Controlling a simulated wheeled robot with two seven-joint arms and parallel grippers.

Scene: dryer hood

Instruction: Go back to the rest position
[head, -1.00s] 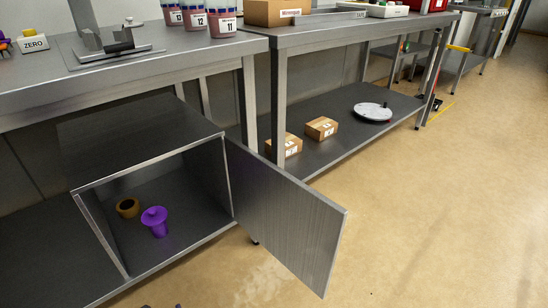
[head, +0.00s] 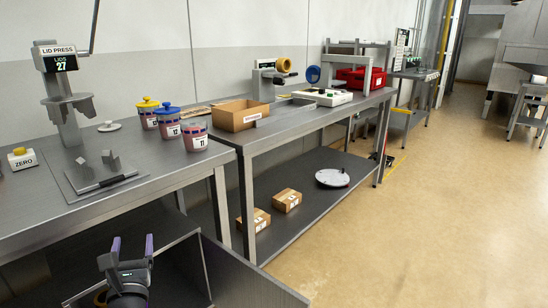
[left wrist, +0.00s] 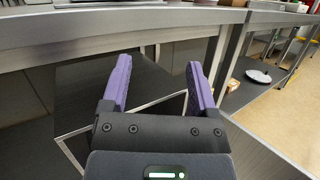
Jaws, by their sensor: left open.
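My left gripper (head: 132,252) is at the lower left of the head view, in front of the open cabinet. Its two purple fingers stand apart with nothing between them, and they also show open in the left wrist view (left wrist: 160,82). The cabinet (head: 180,238) sits under the left bench with its door (head: 245,277) swung open to the right. My right gripper is in neither view.
The left bench (head: 190,172) carries a lid press (head: 66,100), a ZERO button box (head: 22,158) and several labelled tubs (head: 194,137). The right bench holds a cardboard box (head: 240,115); its lower shelf has cartons (head: 287,200) and a round plate (head: 332,178). Floor at right is clear.

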